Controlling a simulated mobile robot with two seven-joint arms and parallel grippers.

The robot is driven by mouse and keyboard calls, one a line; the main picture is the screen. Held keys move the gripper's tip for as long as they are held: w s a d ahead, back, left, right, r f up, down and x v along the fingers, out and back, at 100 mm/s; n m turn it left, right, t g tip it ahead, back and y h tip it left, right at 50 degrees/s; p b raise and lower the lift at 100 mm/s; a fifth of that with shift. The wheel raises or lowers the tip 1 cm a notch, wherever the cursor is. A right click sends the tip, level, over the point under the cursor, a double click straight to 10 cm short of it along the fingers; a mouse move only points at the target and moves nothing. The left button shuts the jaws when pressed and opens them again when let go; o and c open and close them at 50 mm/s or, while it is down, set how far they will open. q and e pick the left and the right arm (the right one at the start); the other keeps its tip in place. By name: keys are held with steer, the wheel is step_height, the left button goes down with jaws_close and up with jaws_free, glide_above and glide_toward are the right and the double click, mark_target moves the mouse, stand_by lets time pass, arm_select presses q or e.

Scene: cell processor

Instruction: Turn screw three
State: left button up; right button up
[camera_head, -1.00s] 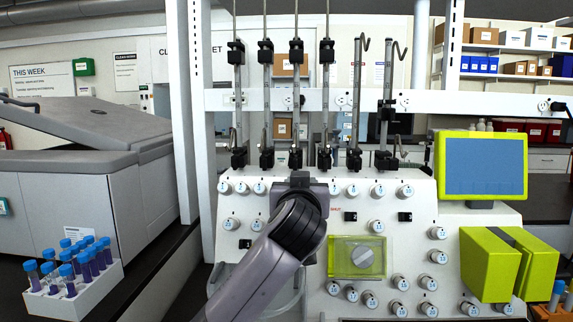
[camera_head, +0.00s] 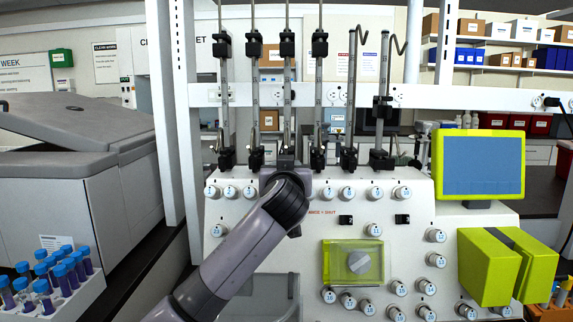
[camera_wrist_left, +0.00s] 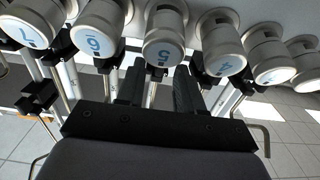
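The screws are white round knobs with blue numbers, set in a row along the white machine's front. Screw three (camera_head: 249,191) is in the upper row, left of my left arm. In the left wrist view it appears to be the knob (camera_wrist_left: 277,70) right of screw four (camera_wrist_left: 225,66). My left gripper (camera_wrist_left: 157,85) is open and empty, its two dark fingers below and around screw five (camera_wrist_left: 165,48), left of screw four. In the head view my left gripper (camera_head: 287,160) is at the upper row, its fingers hidden by the wrist. My right gripper is not in view.
Vertical rods with black clamps (camera_head: 287,50) rise behind the row of knobs. A yellow-green box (camera_head: 358,262) and more knobs are below right. A monitor (camera_head: 482,165) stands at right. A rack of blue-capped tubes (camera_head: 80,300) is at lower left.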

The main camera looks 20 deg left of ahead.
arm_select(q)
steer(key=shift+w+a, duration=0.2)
steer(key=shift+w, duration=0.45)
jaws_close()
steer(key=n+b, duration=0.2)
steer(key=b, duration=0.1)
steer(key=shift+f+n, duration=0.3)
steer(key=shift+r+n+b, duration=0.1)
steer(key=shift+n+b, duration=0.75)
steer(key=shift+n, duration=0.05)
steer(key=shift+r+n, duration=0.15)
steer(key=shift+n, duration=0.55)
jaws_free()
steer(key=shift+s, duration=0.15)
